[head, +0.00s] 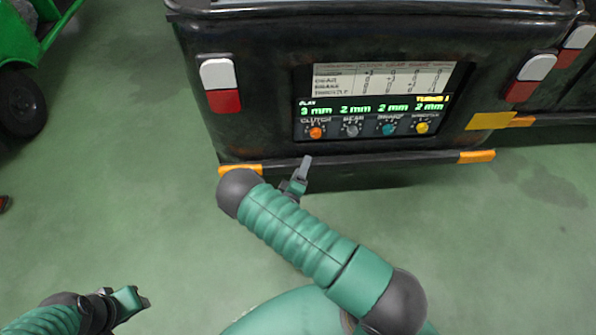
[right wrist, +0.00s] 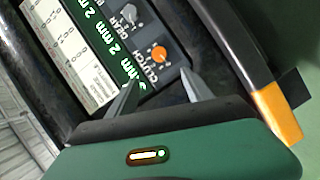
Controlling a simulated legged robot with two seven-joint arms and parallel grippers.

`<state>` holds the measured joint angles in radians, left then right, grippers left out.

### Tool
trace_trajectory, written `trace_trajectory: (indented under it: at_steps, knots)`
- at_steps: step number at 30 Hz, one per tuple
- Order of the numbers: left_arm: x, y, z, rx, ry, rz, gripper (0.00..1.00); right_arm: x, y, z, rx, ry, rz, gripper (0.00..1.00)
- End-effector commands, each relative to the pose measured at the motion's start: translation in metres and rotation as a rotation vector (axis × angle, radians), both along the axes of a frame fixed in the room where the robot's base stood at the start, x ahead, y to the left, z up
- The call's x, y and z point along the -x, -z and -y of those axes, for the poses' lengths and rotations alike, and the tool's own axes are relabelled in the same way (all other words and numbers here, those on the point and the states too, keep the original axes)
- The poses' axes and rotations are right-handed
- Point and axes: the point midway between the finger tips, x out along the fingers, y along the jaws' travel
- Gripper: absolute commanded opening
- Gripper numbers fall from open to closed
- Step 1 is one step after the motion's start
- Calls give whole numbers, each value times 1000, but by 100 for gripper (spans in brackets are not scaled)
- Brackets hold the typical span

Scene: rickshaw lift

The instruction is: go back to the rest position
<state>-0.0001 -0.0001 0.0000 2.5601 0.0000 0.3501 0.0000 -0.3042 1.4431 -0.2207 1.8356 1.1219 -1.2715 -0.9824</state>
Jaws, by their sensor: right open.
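My right gripper (head: 302,172) is in front of the lower left of the dark machine's control panel. In the right wrist view its two fingers (right wrist: 157,88) are apart with nothing between them, near the orange clutch knob (right wrist: 158,54). I cannot tell whether they touch the panel. My left gripper (head: 138,299) is low at the left over the green floor, and nothing shows in it. Its finger gap is not clear.
The dark machine (head: 250,135) has a panel with a display (head: 372,107) and orange, grey, teal and yellow knobs (head: 421,128). Orange corner pieces (head: 477,156) mark its lower edge. A green wheeled vehicle (head: 20,45) stands at upper left. The floor (head: 130,190) at left is open.

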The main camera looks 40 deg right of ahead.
Motion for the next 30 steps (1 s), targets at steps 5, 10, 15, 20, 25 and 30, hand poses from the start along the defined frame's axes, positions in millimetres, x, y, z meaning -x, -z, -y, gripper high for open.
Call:
trace_trajectory:
  at_steps: [5,10,15,20,25,30]
  knots:
    - [0,0,0,0,0,0,36,0,0,1,-1,1,0,59]
    - [0,0,0,0,0,0,36,0,-1,0,2,1,1,59]
    - [0,0,0,0,0,0,36,-8,-5,-7,-70,-4,9,59]
    - [0,0,0,0,0,0,36,-34,-22,-47,-476,-34,13,59]
    - [0,0,0,0,0,0,36,-19,-71,-123,-960,-64,-88,59]
    - [0,0,0,0,0,0,36,43,-120,-168,-1194,-46,-257,59]
